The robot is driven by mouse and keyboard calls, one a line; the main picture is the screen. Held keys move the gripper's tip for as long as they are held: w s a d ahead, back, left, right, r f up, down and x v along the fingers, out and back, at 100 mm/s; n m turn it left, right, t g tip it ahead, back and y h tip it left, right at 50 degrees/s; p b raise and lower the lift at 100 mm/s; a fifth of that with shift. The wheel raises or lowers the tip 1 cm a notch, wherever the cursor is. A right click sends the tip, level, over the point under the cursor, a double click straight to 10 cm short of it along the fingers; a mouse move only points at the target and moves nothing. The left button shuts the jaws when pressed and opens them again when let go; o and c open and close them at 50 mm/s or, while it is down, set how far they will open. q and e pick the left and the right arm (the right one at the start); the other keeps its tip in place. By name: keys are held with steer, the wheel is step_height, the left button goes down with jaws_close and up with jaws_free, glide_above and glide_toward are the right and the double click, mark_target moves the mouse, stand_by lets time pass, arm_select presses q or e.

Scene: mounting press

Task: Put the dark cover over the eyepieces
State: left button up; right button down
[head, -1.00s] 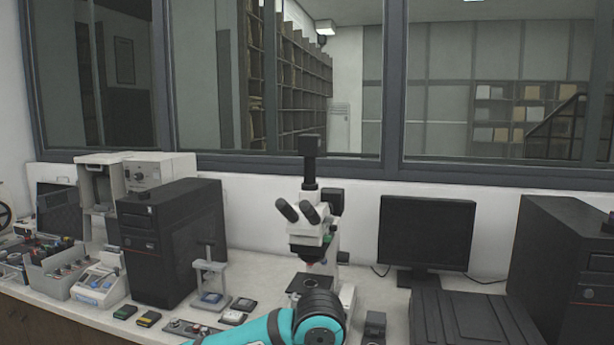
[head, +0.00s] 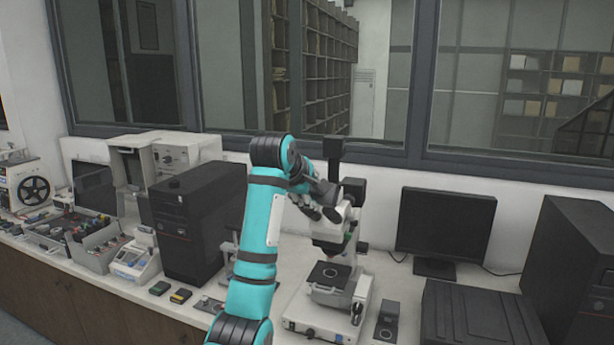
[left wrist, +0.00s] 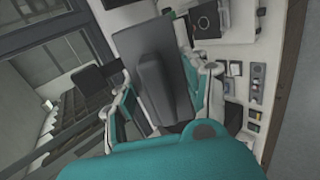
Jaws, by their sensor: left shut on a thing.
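The microscope (head: 330,235) stands on the bench, its dark eyepieces (head: 335,214) angled up toward the left and partly hidden by my gripper. My left gripper (head: 316,197) is right at the eyepieces, reaching in from the left. It is shut on the dark cover (left wrist: 170,50), which fills the space between the fingers in the left wrist view. In the head view the cover (head: 325,190) shows as a small dark shape beside the eyepieces. I cannot tell whether it touches or sits over them. My right gripper is not in view.
A black computer tower (head: 185,235) stands left of my arm. A monitor (head: 445,230) and a dark flat-topped case (head: 480,315) stand to the right. The microscope's camera tube (head: 335,155) rises close to the gripper. Small sample pieces lie along the front of the bench.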

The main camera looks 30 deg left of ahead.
arm_select(q)
steer(key=shift+a+n+y, duration=0.3)
steer(key=shift+a, duration=0.35)
steer(key=shift+w+a+f, duration=0.1)
steer(key=shift+a+f, duration=0.05)
steer(key=shift+a, duration=0.1)
steer(key=shift+w+d+f, duration=0.1)
steer(key=shift+w+f, duration=0.15)
steer(key=shift+f, duration=0.25)
steer(key=s+f+x, duration=0.1)
steer(key=x, duration=0.6)
steer(key=shift+w+f, duration=0.2)
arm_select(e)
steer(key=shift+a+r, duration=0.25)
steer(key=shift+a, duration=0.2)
arm_select(q)
steer(key=shift+w+f, duration=0.1)
steer(key=shift+w, duration=0.1)
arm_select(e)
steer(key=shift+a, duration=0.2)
arm_select(q)
steer(key=shift+w+f, duration=0.2)
steer(key=shift+w, duration=0.05)
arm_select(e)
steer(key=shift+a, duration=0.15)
